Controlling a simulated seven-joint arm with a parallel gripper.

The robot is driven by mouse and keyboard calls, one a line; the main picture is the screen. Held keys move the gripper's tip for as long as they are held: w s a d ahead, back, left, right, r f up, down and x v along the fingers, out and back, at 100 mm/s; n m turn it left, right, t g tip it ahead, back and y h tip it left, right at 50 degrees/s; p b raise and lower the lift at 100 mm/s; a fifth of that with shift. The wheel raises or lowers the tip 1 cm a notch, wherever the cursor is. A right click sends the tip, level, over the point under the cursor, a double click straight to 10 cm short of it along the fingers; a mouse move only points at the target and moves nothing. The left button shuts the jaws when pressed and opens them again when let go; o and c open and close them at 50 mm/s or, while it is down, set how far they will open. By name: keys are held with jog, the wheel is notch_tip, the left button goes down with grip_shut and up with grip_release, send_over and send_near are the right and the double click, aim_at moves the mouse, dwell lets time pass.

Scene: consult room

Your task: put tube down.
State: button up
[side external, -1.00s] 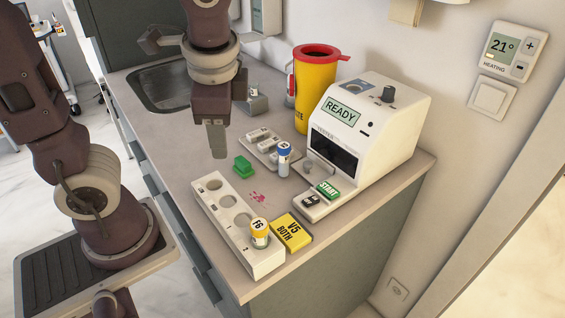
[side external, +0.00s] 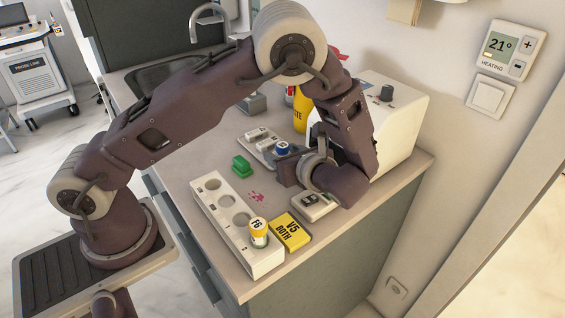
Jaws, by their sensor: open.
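A blue-capped tube (side external: 282,147) shows only its top; its body is hidden behind my gripper (side external: 285,168). My gripper is open, held low and sideways at the tube; I cannot tell whether the fingers touch it. A yellow-capped tube (side external: 259,231) marked F6 stands in the front hole of the white rack (side external: 213,214). The rack's other holes look empty.
A yellow V5 BOTH block (side external: 290,231) lies right of the rack, a green block (side external: 241,166) behind it. A grey tray (side external: 254,143) with pale pieces lies beside the tube.

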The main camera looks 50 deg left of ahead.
jog(key=shift+a, duration=0.1)
grip_shut()
